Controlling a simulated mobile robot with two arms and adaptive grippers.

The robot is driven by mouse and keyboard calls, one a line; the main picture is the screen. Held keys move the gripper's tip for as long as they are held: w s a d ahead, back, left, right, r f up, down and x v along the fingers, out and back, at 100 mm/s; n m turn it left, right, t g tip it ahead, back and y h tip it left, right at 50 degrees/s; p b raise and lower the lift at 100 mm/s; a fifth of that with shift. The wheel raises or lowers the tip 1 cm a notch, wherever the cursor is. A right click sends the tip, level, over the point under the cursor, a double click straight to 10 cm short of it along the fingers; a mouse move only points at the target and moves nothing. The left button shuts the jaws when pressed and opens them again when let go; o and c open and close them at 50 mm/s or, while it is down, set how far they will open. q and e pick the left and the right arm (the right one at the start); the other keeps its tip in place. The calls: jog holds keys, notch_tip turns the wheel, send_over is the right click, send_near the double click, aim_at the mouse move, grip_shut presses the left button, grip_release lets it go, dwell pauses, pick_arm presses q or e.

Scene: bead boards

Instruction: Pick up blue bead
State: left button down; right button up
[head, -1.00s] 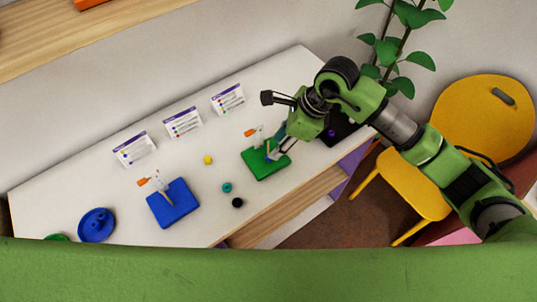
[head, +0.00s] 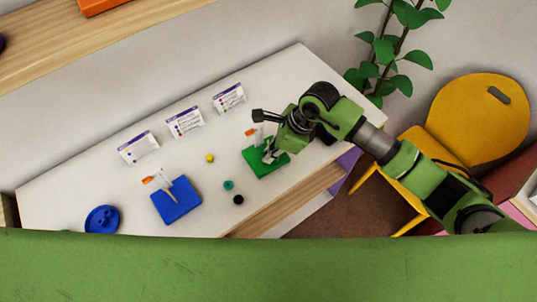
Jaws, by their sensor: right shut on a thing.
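My right gripper (head: 269,155) is low over the green board (head: 264,168), pointing down at its upper right part. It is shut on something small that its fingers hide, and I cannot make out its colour. I see no blue bead lying loose on the table. The blue board (head: 183,209) with a thin upright rod stands to the left. A teal bead (head: 228,185), a black bead (head: 238,199) and a yellow bead (head: 210,158) lie on the white table between the boards. My left gripper is not in view.
A blue dish (head: 103,220) sits at the table's left end. Three cards (head: 185,122) stand along the back of the white table (head: 80,190). A yellow chair (head: 478,122) and a plant (head: 403,50) are at the right.

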notch_tip(320, 180, up, 9)
jog(key=b, duration=0.3)
jog(key=shift+r, duration=0.55)
jog(key=shift+r, duration=0.1)
jog(key=shift+r, duration=0.55)
